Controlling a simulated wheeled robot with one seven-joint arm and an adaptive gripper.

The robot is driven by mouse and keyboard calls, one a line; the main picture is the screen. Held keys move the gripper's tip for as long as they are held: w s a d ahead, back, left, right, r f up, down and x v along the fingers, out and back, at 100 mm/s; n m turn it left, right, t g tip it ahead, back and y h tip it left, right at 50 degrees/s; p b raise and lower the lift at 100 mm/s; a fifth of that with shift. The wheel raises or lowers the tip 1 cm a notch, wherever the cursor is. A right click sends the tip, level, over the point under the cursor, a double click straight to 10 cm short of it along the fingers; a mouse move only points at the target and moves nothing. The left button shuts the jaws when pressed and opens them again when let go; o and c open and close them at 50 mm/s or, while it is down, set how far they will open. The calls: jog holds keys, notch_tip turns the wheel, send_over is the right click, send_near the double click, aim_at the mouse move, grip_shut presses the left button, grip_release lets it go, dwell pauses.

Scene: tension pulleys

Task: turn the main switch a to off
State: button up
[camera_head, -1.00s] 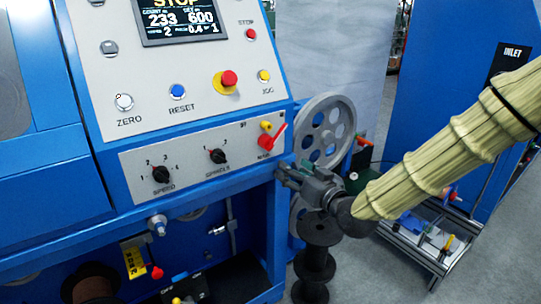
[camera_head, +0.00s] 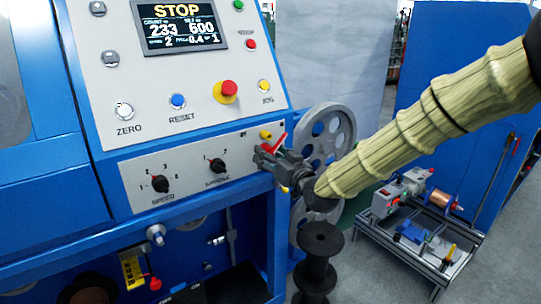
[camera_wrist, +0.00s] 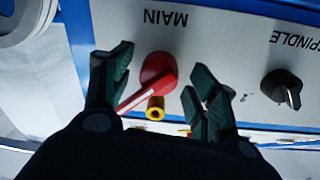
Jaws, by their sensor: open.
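The main switch is a red rotary knob with a white-striped lever, next to the MAIN lettering on the machine's lower panel. In the head view its red lever (camera_head: 279,142) shows above my gripper, which hides much of the knob. In the wrist view, which is upside down, the red knob (camera_wrist: 157,71) sits between my open fingers, its lever slanting to the lower left. My gripper (camera_head: 262,156) is right at the switch; its fingers (camera_wrist: 158,78) straddle the knob. I cannot tell whether they touch it.
A yellow knob (camera_head: 265,134) sits close beside the switch. The black spindle knob (camera_head: 217,165) and speed knob (camera_head: 160,184) are to the left on the panel. A grey pulley wheel (camera_head: 328,135) stands to the right, with a black spool (camera_head: 320,240) below. The display (camera_head: 180,24) reads STOP.

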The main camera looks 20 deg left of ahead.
jog(key=shift+w+a, duration=0.15)
jog(key=shift+a, duration=0.05)
grip_shut()
dwell(0.3)
